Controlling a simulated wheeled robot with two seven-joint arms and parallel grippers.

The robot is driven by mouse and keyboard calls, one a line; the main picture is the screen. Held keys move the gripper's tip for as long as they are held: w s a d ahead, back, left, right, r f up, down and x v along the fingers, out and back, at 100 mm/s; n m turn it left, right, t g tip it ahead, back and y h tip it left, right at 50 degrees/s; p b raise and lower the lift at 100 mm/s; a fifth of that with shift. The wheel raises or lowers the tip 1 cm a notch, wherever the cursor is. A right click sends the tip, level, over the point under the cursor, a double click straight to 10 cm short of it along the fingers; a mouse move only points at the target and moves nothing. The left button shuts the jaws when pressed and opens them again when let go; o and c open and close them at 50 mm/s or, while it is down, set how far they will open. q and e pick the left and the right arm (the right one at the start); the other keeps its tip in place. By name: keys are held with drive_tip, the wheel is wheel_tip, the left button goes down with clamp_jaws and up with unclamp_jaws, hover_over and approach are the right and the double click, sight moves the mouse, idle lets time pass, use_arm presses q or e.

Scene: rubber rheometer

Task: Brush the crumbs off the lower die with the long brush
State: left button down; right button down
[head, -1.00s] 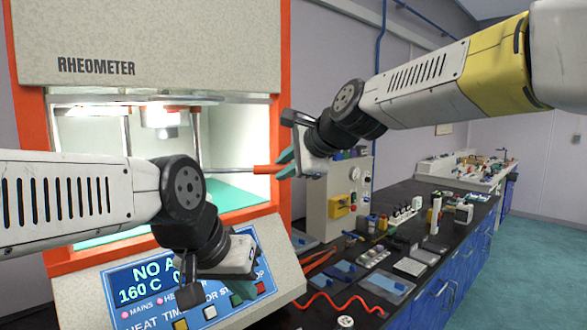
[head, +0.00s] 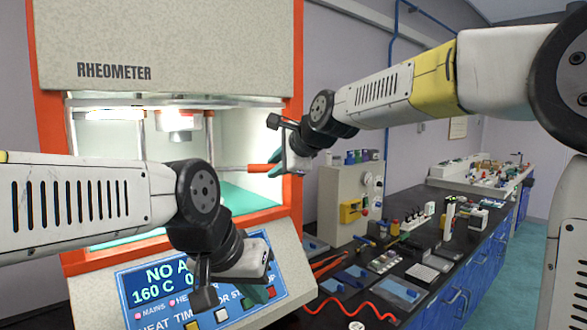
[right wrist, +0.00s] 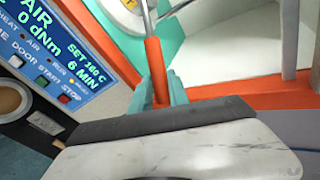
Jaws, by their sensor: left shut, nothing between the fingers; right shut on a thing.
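My right gripper (head: 281,162) is shut on the orange handle of the long brush (head: 259,168), at the right post of the rheometer's opening. In the right wrist view the handle (right wrist: 156,68) sits between the teal fingers, and a thin metal shaft (right wrist: 147,20) runs on from it out of the picture. The bristles cannot be made out. A pale round part (right wrist: 124,8), perhaps the lower die, is cut off at the top edge there. My left arm hides the lower die area in the head view. My left gripper (head: 251,287) is shut and empty before the control panel. Crumbs cannot be made out.
The rheometer's orange frame (head: 289,200) edges the opening. The upper die (head: 179,123) hangs inside above the teal floor (head: 240,200). The control panel (head: 150,290) slopes below. The black bench (head: 440,235) at right holds many small items.

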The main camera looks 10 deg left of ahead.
drive_tip(key=w+a+f, duration=0.1)
drive_tip(key=w+a, duration=0.5)
drive_tip(key=a, duration=0.2)
drive_tip(key=shift+w+f, duration=0.4)
drive_tip(key=shift+f, duration=0.35)
idle(0.9)
drive_tip(key=shift+w+a, duration=0.95)
drive_tip(key=shift+a, duration=0.15)
